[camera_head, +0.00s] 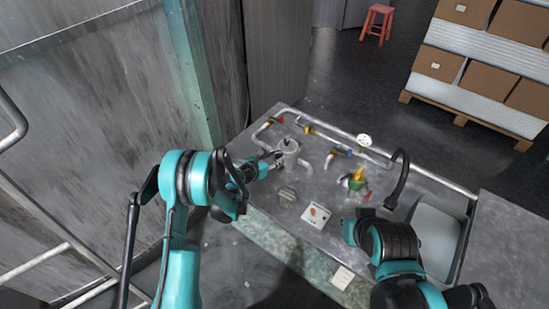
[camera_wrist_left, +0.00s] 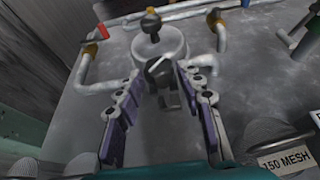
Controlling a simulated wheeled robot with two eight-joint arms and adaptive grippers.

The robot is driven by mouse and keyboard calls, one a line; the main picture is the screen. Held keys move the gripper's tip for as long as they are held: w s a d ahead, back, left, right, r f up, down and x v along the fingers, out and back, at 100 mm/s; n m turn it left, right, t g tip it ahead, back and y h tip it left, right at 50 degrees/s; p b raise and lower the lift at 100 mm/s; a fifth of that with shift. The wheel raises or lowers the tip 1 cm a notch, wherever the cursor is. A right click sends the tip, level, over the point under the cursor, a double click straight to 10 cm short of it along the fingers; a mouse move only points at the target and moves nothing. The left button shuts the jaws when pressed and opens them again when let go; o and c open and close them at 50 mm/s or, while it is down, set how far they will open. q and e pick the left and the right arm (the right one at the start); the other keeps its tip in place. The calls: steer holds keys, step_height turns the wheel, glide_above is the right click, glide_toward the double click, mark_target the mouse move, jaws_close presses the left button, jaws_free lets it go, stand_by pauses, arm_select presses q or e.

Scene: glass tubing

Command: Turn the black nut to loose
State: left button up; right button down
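In the left wrist view, a small black nut (camera_wrist_left: 167,92) sits at the near side of a round grey metal vessel (camera_wrist_left: 160,45). The vessel also shows in the head view (camera_head: 289,147), among the pipes on the bench; the nut is too small to make out there. My left gripper (camera_wrist_left: 160,76) has its two purple-padded fingers apart, one on each side of the nut. I cannot tell whether either finger touches it. In the head view my left gripper (camera_head: 270,157) reaches the vessel from the left. My right gripper (camera_head: 350,231) is low over the bench's front right; its fingers are not clear.
Pipes with a red-handled valve (camera_wrist_left: 102,31) run beside the vessel. A green and yellow valve (camera_head: 357,181), a gauge (camera_head: 364,140) and a black curved tap (camera_head: 398,180) stand to the right.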

arm_select(q)
jaws_close()
steer(key=shift+s+d+f+n+t+y+b, duration=0.1)
steer(key=shift+d+n+t+y+b, duration=0.05)
steer(key=shift+n+t+y+b, duration=0.35)
steer(key=shift+s+d+f+n+t+y+b, duration=0.15)
steer(key=shift+n+t+y+b, duration=0.1)
steer(key=shift+n+y, duration=0.3)
steer(key=shift+r+n+y, duration=0.2)
steer(key=shift+n+y, duration=0.25)
steer(key=shift+w, duration=0.1)
steer(key=o, duration=0.6)
jaws_free()
steer(key=shift+c, duration=0.2)
